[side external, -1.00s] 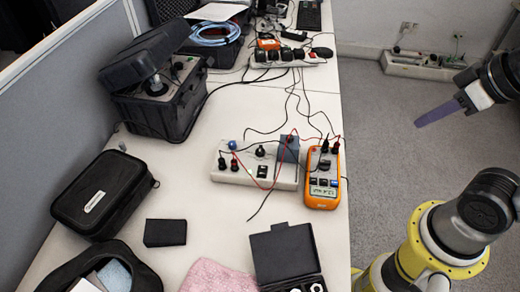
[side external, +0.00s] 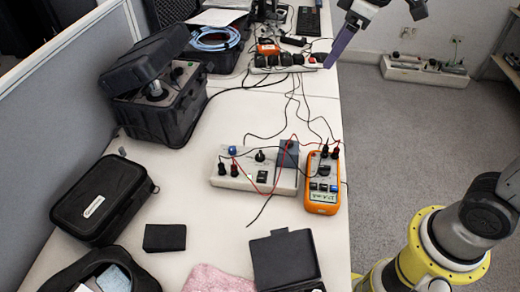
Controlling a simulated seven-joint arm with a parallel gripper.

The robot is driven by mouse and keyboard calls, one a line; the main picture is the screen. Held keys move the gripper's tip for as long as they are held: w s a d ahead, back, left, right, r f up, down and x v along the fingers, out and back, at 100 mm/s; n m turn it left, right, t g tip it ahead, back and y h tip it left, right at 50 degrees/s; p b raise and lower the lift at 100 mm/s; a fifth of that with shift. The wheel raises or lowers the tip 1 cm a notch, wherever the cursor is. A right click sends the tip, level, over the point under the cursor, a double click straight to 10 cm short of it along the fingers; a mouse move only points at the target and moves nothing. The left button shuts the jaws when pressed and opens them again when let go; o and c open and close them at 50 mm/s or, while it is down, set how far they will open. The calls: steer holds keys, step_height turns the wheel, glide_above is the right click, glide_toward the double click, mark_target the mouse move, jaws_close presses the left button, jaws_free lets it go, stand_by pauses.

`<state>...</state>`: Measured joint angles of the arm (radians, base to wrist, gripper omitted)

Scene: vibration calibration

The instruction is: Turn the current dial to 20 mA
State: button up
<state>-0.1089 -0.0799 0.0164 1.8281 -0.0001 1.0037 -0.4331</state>
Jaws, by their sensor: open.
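A pale control box (side external: 230,181) lies on the table with a black knob (side external: 260,155), a blue knob (side external: 232,150), dark terminals and a dark grey block at its right end. An orange multimeter (side external: 322,207) lies beside it, with red and black leads plugged in at its top. Dial markings are too small to read, and I cannot tell which knob is the current dial. My gripper (side external: 330,64) is at the top right, near the table's right edge and the power strip, apart from both instruments. One long purple finger shows. It is open and holds nothing visible.
Cables and a power strip (side external: 283,66) lie toward the back. An open black instrument case (side external: 155,105) and a closed black case (side external: 104,200) stand on the left. An open black box (side external: 284,262) and a pink cloth (side external: 218,279) lie in front. Clear tabletop lies left of the control box.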

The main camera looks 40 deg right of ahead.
steer(key=w+a+f+n+g, duration=0.1)
steer(key=w+a+f, duration=0.25)
steer(key=w, duration=0.25)
steer(key=n+g, duration=0.2)
steer(key=g, duration=0.1)
glide_above(260, 154)
step_height(260, 154, down, 17)
step_height(260, 154, down, 14)
jaws_close()
